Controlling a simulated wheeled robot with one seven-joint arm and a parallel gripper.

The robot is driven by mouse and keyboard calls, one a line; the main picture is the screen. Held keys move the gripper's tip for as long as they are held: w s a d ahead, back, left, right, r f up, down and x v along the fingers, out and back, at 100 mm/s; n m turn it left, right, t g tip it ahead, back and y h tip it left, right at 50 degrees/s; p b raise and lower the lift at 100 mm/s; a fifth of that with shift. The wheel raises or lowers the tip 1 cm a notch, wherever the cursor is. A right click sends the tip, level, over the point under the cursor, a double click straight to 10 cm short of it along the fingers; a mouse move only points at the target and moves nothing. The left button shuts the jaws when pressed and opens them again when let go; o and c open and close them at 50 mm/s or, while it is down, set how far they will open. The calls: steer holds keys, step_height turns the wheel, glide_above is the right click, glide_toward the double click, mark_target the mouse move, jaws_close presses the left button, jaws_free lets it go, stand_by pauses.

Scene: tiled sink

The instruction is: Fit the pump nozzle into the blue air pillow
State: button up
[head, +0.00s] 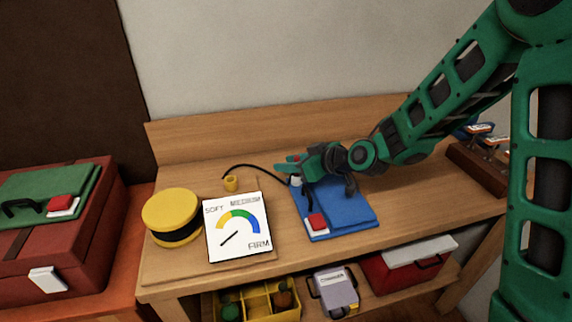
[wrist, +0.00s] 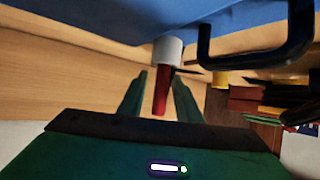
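The blue air pillow (head: 350,215) lies flat on the wooden bench, with a black handle on top. In the wrist view its blue surface (wrist: 110,18) fills the top. A red stem with a white collar, seemingly the nozzle (wrist: 161,92), points at the pillow; the collar (wrist: 168,50) meets its edge in the picture, but I cannot tell whether it is seated. My gripper (wrist: 160,76) has its fingers on both sides of the red stem, with gaps showing, so it looks open. In the head view my gripper (head: 287,163) is at the pillow's back left corner.
A black hose arcs from a small yellow fitting (head: 231,184) towards my gripper. A yellow drum (head: 170,212) and a firmness gauge (head: 237,228) stand left. A red-and-white block (head: 317,222) sits on the pillow's front left. A dark rack (head: 475,165) is at right.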

steer(key=v, duration=1.1)
steer(key=shift+s, duration=0.1)
